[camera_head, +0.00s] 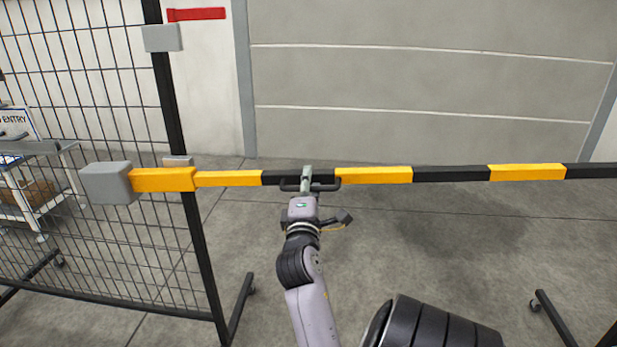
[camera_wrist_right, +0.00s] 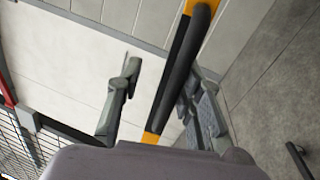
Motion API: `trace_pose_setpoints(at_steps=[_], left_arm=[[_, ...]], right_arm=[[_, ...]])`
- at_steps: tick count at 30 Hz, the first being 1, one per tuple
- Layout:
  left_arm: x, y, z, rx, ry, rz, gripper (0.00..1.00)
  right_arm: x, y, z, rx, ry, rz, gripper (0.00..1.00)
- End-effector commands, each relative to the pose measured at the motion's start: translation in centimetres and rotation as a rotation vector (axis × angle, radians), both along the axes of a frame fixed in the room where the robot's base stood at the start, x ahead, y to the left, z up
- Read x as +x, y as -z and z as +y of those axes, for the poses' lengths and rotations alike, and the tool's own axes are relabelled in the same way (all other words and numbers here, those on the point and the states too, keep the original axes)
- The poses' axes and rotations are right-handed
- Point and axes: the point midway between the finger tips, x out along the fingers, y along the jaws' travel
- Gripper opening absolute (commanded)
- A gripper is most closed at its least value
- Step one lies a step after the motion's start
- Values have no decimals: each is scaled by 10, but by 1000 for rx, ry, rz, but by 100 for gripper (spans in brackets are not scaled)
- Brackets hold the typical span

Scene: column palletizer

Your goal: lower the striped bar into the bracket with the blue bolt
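The striped bar (camera_head: 374,175), yellow and black, runs nearly level across the head view, with a grey block (camera_head: 107,183) on its left end. A dark handle (camera_head: 325,186) is on its black middle section. My right gripper (camera_head: 307,178) is at this handle. In the right wrist view, the fingers of my right gripper (camera_wrist_right: 160,90) stand apart, with the handle (camera_wrist_right: 186,68) and bar between them; a gap shows on the left finger's side. Grey brackets (camera_head: 161,38) (camera_head: 178,161) sit on the fence post, the lower one partly behind the bar. I see no blue bolt. My left gripper is out of view.
A black mesh fence (camera_head: 95,90) with a dark post (camera_head: 170,95) stands at left, on wheeled feet. A cart (camera_head: 40,180) is behind it. A grey wall (camera_head: 430,75) is at the back. The floor beyond the bar is clear. Another foot (camera_head: 552,315) is at lower right.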

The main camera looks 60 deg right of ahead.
Motion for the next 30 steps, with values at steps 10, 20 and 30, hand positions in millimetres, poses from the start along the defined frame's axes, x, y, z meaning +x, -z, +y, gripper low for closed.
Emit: trace_pose_setpoints(at_steps=[10,20,30], left_arm=[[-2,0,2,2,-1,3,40],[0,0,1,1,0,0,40],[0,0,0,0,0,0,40]], right_arm=[[-1,-17,0,-11,2,-4,31],[-1,-81,0,-14,2,-9,31],[0,-102,0,-6,1,-3,31]])
